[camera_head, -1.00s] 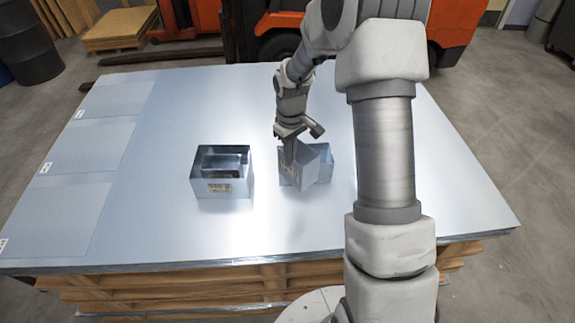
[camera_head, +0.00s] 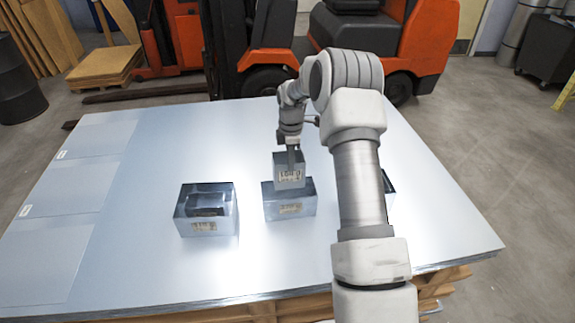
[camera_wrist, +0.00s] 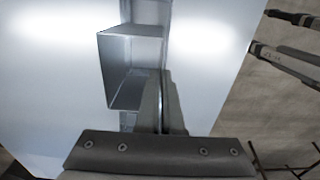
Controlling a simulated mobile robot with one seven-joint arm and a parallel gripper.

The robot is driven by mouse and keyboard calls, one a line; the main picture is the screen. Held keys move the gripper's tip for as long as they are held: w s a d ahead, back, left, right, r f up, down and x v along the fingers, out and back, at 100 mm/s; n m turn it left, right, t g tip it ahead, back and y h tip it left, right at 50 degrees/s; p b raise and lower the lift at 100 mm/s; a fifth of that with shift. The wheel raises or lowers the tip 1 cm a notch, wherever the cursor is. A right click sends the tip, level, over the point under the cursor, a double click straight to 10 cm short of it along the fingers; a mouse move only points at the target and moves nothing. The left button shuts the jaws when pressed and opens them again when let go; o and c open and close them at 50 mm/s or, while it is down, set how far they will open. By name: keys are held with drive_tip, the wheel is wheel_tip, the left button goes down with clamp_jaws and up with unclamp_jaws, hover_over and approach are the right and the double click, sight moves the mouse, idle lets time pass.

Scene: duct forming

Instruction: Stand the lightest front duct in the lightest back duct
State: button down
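My gripper (camera_head: 291,150) is shut on the upper wall of a small pale metal duct (camera_head: 289,172) with a label on its face. The held duct is upright over the opening of a wider, low metal duct (camera_head: 290,209) in the middle of the sheet. Its lower edge overlaps that opening; I cannot tell how far it is inside. In the wrist view, the fingers (camera_wrist: 160,100) are by the wall of the held duct (camera_wrist: 127,75). Another low duct (camera_head: 207,221) stands to the left, with a smaller piece visible inside.
One more duct (camera_head: 388,198) stands to the right, mostly hidden by my arm. All stand on a shiny metal sheet (camera_head: 150,180) on a wooden pallet. The sheet is clear behind them. An orange forklift (camera_head: 270,40) stands beyond.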

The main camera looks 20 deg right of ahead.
sight(290, 184)
drive_tip(key=shift+f+b, duration=2.95)
drive_tip(key=shift+f, duration=1.75)
drive_tip(key=c, duration=1)
unclamp_jaws()
wheel_tip(290, 184, up, 7)
drive_tip(key=p, duration=0.3)
drive_tip(key=shift+f+p, duration=0.1)
drive_tip(key=shift+p, duration=0.3)
